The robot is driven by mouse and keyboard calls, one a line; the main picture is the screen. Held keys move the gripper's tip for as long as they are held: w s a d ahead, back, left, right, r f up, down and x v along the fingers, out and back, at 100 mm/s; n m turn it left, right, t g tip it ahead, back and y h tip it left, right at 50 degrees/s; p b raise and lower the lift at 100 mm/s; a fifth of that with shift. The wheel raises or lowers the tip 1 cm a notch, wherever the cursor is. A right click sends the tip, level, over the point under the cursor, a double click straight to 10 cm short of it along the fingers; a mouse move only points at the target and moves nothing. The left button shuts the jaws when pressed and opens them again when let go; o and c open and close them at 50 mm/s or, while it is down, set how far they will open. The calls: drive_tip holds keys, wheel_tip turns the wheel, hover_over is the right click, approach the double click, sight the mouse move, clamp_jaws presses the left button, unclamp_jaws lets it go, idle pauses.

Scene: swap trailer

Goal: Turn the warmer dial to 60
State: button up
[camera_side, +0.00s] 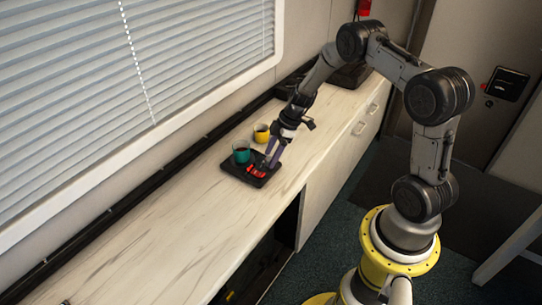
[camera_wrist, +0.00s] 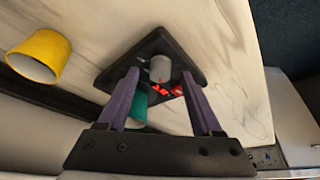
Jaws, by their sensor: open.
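The warmer (camera_side: 243,177) is a flat black plate on the light counter, with a red lit display (camera_side: 256,171) that is too small to read. In the wrist view, the warmer (camera_wrist: 155,45) carries a grey round dial (camera_wrist: 161,68) beside the red digits (camera_wrist: 160,90). A teal cup (camera_side: 241,153) stands on the warmer. My gripper (camera_side: 270,163) points down over the warmer's near side. In the wrist view, my gripper (camera_wrist: 160,75) has its two purple fingers apart, with the dial showing between their tips. I cannot tell whether they touch the dial. The fingers partly hide the teal cup (camera_wrist: 138,106).
A yellow cup (camera_side: 261,133) stands on the counter just behind the warmer, and it also shows at left in the wrist view (camera_wrist: 42,52). A black rail (camera_side: 150,190) runs along the wall below the window. The counter (camera_side: 190,225) in front of the warmer is clear.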

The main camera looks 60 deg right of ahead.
drive_tip(key=shift+w+a+f, duration=0.1)
drive_tip(key=shift+f, duration=0.3)
drive_tip(key=shift+c, duration=0.2)
clamp_jaws()
